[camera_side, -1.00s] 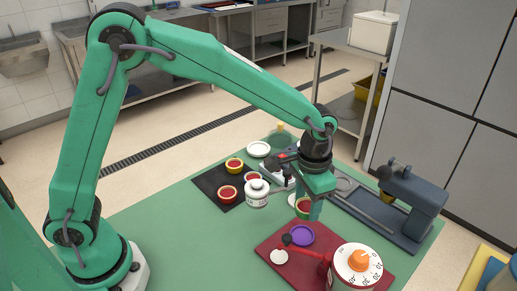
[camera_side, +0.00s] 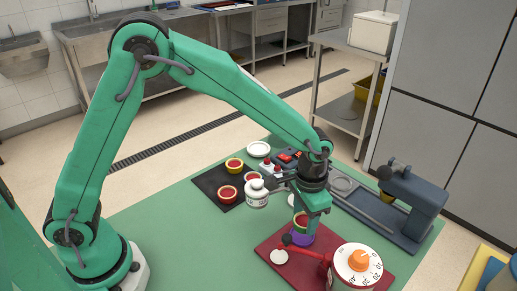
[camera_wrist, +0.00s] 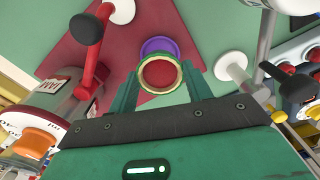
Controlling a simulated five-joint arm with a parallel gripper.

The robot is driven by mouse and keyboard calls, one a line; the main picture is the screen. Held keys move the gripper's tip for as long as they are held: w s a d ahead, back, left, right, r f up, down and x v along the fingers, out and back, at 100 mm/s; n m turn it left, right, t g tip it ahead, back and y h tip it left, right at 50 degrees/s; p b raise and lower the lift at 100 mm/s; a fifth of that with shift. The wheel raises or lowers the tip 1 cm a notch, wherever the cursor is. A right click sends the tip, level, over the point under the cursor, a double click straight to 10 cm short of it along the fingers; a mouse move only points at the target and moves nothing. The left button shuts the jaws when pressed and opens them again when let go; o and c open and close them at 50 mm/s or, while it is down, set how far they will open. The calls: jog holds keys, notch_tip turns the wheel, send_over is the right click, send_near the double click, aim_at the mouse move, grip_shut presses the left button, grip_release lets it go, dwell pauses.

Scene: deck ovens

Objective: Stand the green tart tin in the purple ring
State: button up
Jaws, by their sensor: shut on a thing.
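The green tart tin (camera_side: 301,220), with a red filling, is between the fingers of my gripper (camera_side: 307,226). In the wrist view the tin (camera_wrist: 160,74) shows its round red top and pale green rim, with a green finger on each side. The purple ring (camera_side: 302,239) lies on the dark red board (camera_side: 270,257). In the side view the tin is just above the ring and hides part of it. In the wrist view the tin covers the near part of the ring (camera_wrist: 158,45); its far arc shows. I cannot tell whether they touch.
A white timer (camera_side: 357,266) with an orange knob and a red-armed tool (camera_side: 313,253) stand close by on the board. A white jar (camera_side: 256,193) is left of my gripper. Other filled tins (camera_side: 227,194) sit on a black mat (camera_side: 207,182). A grey-blue machine (camera_side: 411,196) stands right.

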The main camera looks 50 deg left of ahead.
aim_at(304, 225)
jog(key=shift+f, duration=1.3)
jog(key=shift+f, duration=0.6)
dwell(0.8)
jog(key=o, duration=0.7)
jog(key=shift+r, duration=0.1)
notch_tip(304, 225, up, 11)
jog(key=shift+f, duration=0.1)
dwell(1.2)
dwell(0.5)
